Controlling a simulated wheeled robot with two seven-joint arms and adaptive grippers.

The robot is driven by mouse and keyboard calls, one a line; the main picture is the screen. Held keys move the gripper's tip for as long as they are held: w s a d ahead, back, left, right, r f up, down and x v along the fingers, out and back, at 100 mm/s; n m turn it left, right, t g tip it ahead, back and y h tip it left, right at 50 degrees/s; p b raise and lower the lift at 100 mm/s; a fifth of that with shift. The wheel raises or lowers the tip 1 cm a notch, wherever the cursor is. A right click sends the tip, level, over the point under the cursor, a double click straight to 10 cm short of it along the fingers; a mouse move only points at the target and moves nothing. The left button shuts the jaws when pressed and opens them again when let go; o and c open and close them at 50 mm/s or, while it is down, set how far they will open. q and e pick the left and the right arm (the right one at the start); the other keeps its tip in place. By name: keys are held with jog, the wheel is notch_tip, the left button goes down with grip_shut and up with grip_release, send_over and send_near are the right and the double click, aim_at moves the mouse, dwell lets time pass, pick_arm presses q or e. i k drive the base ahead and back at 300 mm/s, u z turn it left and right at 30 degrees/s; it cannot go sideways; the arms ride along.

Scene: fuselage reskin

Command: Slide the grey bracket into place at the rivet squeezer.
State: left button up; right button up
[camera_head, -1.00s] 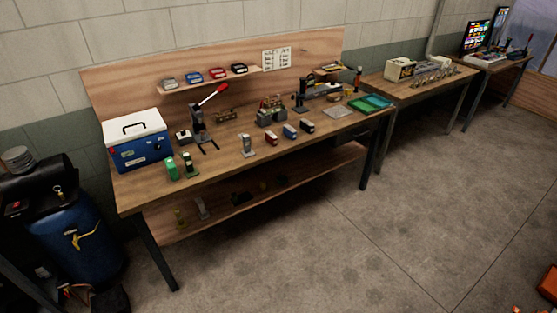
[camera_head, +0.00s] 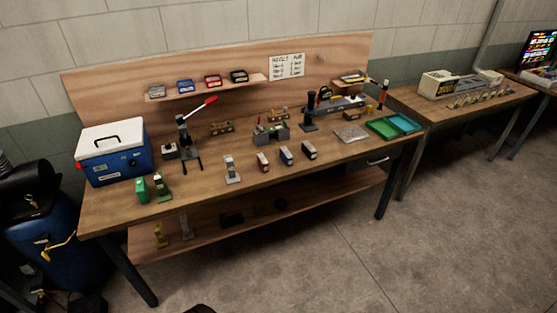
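A grey bracket (camera_head: 232,171) stands upright near the front edge of the workbench, left of its middle. The rivet squeezer (camera_head: 184,142), a dark upright tool with a long red-tipped handle, stands behind it and to its left. The two are apart. The space at the squeezer's forked base looks empty. Another grey upright piece (camera_head: 187,228) is on the lower shelf; I cannot tell if it is a similar bracket. Neither of my grippers can be made out. A small dark shape shows at the bottom edge, too cut off to identify.
The wooden workbench (camera_head: 110,211) also holds a blue cooler (camera_head: 124,165), green pieces (camera_head: 143,190), several small coloured blocks (camera_head: 286,156) and a green tray (camera_head: 381,129). A blue barrel (camera_head: 45,245) stands at the left. The floor in front of the bench is clear.

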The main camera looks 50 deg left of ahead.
aim_at(232, 178)
jog(key=u, duration=0.15)
jog(key=i, duration=1.1)
jog(key=u, duration=1.4)
jog(key=i, duration=0.9)
jog(key=u, duration=1)
